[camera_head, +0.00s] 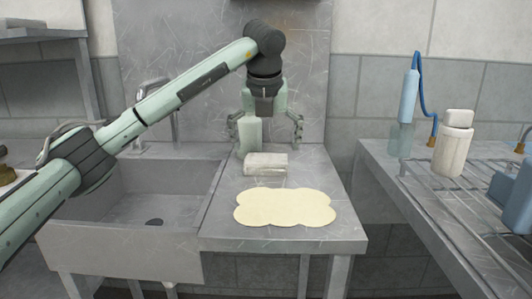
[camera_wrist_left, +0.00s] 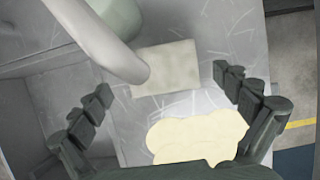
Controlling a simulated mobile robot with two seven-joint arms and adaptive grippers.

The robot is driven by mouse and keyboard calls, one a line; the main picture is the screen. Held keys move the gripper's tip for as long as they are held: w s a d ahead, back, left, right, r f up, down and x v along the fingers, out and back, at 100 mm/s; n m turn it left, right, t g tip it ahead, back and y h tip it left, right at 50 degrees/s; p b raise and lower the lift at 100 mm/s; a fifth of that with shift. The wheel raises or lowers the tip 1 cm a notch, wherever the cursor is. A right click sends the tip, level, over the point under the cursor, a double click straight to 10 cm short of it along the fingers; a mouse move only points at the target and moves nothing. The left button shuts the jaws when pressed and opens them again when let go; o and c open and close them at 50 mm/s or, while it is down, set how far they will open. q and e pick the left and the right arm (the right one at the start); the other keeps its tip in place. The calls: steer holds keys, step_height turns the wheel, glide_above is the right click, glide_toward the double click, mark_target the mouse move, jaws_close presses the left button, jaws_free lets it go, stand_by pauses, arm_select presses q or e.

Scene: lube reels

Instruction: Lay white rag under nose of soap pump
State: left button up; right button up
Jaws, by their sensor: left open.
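A pale grey-white rectangular pad (camera_head: 266,163), which looks like the folded white rag, lies on the steel counter just in front of the pale green soap pump (camera_head: 250,138). The pad also shows in the left wrist view (camera_wrist_left: 170,72). There the pump's thick pale nose (camera_wrist_left: 95,38) reaches in from the upper left, and its end overlaps the pad's left edge. Its height above the pad is unclear. My left gripper (camera_head: 266,124) points down, open and empty, close to the pump and above the pad. It partly hides the pump's top. My right gripper is out of view.
A flat cream scalloped sheet or patch (camera_head: 285,207) covers the counter's front. A sink (camera_head: 150,205) with a faucet adjoins on the left. Across a gap, the right bench (camera_head: 400,180) holds a white bottle (camera_head: 454,143), a rack and blue items.

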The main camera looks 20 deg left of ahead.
arm_select(q)
steer(key=a+v, duration=0.1)
steer(key=v, duration=0.8)
steer(key=shift+d, duration=0.5)
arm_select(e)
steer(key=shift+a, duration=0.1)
arm_select(q)
steer(key=shift+s+r, duration=0.1)
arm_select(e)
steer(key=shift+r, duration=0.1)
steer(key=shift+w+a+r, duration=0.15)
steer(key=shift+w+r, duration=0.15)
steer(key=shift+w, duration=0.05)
